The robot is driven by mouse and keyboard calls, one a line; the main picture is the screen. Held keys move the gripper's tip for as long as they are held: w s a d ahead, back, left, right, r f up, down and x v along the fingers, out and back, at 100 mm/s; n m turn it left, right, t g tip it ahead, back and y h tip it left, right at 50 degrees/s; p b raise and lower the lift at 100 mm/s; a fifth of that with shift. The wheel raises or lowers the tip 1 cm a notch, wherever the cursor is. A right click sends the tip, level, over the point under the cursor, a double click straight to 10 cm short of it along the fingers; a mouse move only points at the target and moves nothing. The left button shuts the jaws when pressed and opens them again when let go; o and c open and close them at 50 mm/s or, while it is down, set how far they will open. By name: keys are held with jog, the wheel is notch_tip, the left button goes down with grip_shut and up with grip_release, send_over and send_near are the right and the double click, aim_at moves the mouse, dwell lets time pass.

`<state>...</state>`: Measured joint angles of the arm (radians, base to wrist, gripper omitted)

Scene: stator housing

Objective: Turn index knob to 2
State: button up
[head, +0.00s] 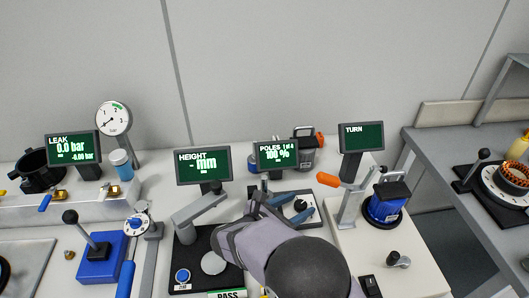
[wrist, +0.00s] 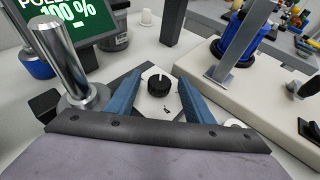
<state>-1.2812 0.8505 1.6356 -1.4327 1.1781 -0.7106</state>
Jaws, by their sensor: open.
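The index knob (wrist: 158,84) is a small black ribbed knob on a white plate (wrist: 162,102), seen in the wrist view between my two blue fingers. In the head view the knob (head: 300,205) shows dark on its white plate, just right of my gripper's wrist. My gripper (wrist: 158,90) is open, with one finger on each side of the knob and apart from it. A small dark mark shows on the plate in front of the knob, too small to read.
A metal post (wrist: 65,58) stands close left of my gripper in the wrist view. A pale block (wrist: 262,100) with a grey upright (wrist: 240,50) and a blue stator part (wrist: 230,50) lies to the right. The HEIGHT display (head: 203,165) stands to the left in the head view.

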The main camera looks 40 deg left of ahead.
jog(key=shift+n+y, duration=0.3)
